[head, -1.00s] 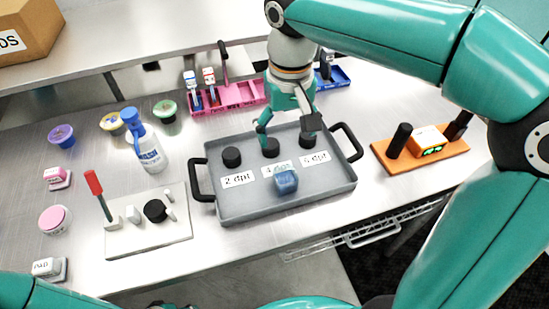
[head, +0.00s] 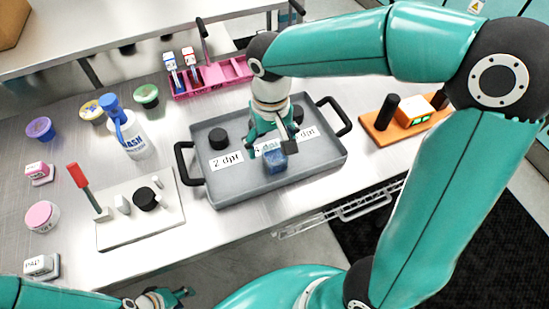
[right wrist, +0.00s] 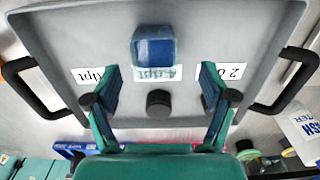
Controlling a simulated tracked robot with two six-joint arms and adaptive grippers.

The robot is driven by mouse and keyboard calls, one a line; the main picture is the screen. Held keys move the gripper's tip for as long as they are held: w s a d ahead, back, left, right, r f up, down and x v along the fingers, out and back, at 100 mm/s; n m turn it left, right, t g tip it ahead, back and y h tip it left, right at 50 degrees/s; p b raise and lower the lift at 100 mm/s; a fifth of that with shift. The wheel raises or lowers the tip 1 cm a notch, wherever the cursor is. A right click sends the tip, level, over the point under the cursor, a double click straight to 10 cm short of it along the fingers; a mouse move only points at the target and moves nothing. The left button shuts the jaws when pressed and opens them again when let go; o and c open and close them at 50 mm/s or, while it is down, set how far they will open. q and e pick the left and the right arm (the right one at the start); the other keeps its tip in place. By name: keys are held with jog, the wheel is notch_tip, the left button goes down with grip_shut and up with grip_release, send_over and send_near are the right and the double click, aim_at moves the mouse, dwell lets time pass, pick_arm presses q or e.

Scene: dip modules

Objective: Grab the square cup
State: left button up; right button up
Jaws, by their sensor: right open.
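The square cup is a small blue block-shaped cup (head: 275,162) on the grey tray (head: 235,194), near its front edge. In the right wrist view the cup (right wrist: 153,48) lies just beyond the fingertips, centred between them. My right gripper (head: 272,147) is open and empty, just behind and above the cup; its fingers (right wrist: 160,78) are spread wider than the cup. I cannot tell whether they touch the tray. My left gripper (head: 178,293) is low at the bottom edge, away from the tray, and its jaw opening is unclear.
Black round knobs (head: 218,138) and labels (head: 227,161) are on the tray. A white board with a red-handled tool (head: 110,232) and a wash bottle (head: 133,143) stand left. A pink rack (head: 222,76) is behind. An orange board (head: 385,137) is right.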

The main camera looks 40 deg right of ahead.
aim_at(275, 155)
jog(key=f, duration=0.3)
jog(key=shift+s+d+f+p, duration=0.3)
jog(key=shift+f, duration=0.6)
jog(key=c, duration=1.1)
jog(key=shift+c, duration=0.2)
jog(key=shift+w+r, duration=0.1)
jog(key=shift+r, duration=0.1)
